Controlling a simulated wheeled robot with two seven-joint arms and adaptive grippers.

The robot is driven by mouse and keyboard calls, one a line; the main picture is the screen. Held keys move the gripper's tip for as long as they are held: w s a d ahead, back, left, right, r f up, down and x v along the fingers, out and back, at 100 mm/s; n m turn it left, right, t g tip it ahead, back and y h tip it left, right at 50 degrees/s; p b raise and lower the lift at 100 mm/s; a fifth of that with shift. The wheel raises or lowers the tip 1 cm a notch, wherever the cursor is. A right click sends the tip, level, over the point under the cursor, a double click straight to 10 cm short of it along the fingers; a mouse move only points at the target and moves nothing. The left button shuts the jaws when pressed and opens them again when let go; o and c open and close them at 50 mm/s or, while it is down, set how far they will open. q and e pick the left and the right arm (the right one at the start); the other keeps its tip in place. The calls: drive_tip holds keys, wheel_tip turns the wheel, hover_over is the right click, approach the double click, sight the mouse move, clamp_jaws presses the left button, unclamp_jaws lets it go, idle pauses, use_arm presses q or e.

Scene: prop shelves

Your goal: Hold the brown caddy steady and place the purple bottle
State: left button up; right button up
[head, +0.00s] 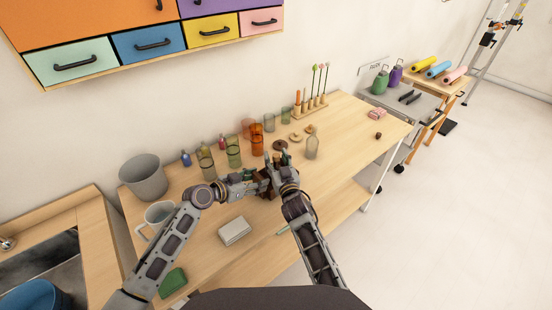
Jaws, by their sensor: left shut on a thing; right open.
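The brown caddy (266,190) stands on the wooden table, mostly hidden between my two grippers. My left gripper (258,183) comes in from the left, low over the table, and is shut on the caddy's left side. My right gripper (279,158) is open just above and behind the caddy; I see nothing clearly held in it. A purple bottle-like container (395,76) stands far off on the grey cart, beside a green one (380,82). No other purple bottle shows clearly, and the caddy's inside is hidden.
Several glasses, such as an orange one (257,140), and small blue (186,159) and red (221,142) bottles stand behind. A clear bottle (312,148) stands right of my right gripper. A white block (234,231) lies in front. The table's right part is mostly clear.

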drive_tip(key=v, duration=1.1)
drive_tip(key=shift+s, duration=0.15)
idle(0.3)
idle(0.4)
wheel_tip(320, 180, up, 7)
idle(0.8)
idle(0.4)
use_arm(q)
drive_tip(key=o, duration=1)
drive_tip(key=shift+s+a, duration=0.1)
drive_tip(key=shift+a, duration=0.05)
drive_tip(key=shift+v, duration=5.85)
